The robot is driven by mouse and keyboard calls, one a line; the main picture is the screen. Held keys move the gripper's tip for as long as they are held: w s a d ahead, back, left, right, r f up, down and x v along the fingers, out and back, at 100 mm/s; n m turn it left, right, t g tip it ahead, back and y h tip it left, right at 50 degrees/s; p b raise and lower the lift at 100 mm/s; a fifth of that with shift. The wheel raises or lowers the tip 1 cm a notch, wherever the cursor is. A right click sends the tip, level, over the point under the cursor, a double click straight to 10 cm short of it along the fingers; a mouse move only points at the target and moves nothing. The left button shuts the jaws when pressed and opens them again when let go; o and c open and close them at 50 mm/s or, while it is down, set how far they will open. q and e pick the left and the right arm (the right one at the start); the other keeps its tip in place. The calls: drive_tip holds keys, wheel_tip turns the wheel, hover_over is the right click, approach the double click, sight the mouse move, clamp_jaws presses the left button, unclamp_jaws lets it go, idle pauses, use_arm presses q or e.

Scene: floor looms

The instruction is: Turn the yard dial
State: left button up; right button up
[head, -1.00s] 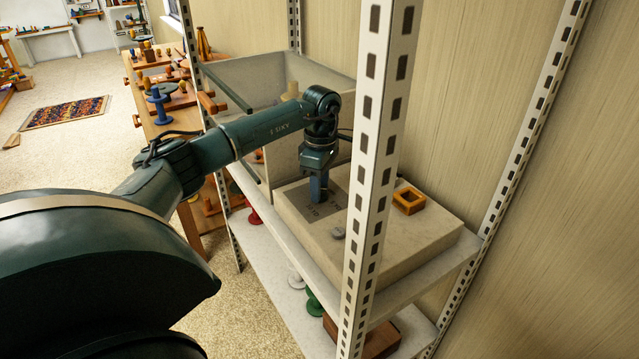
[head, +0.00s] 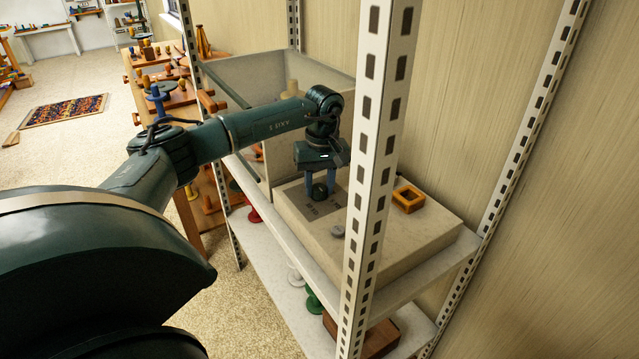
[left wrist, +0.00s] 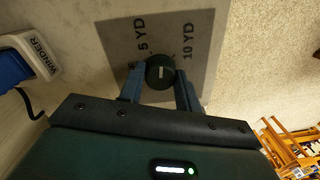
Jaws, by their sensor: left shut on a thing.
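The yard dial is a small dark round knob (head: 319,191) on a grey plate (head: 299,205) set in the top of a pale block on the shelf. In the left wrist view the knob (left wrist: 160,71) shows a pale pointer mark, and the plate (left wrist: 196,25) reads "5 YD" and "10 YD". My left gripper (head: 320,188) points down with a finger on each side of the knob. It is shut on the knob, as the fingers (left wrist: 160,80) show in the left wrist view. My right gripper is not in view.
A shelf upright (head: 372,150) stands in front of the block (head: 410,245). A grey round button (head: 337,231) and an orange square frame (head: 408,199) are on the block. A grey bin (head: 270,75) stands behind my arm.

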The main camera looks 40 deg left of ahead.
sight(322, 189)
use_arm(q)
drive_tip(key=m, duration=0.4)
drive_tip(key=shift+m, duration=2.2)
drive_tip(key=o, duration=1)
drive_tip(key=shift+c, duration=0.2)
wheel_tip(322, 189, up, 13)
drive_tip(key=shift+d+r, duration=0.15)
drive_tip(key=shift+d, duration=0.15)
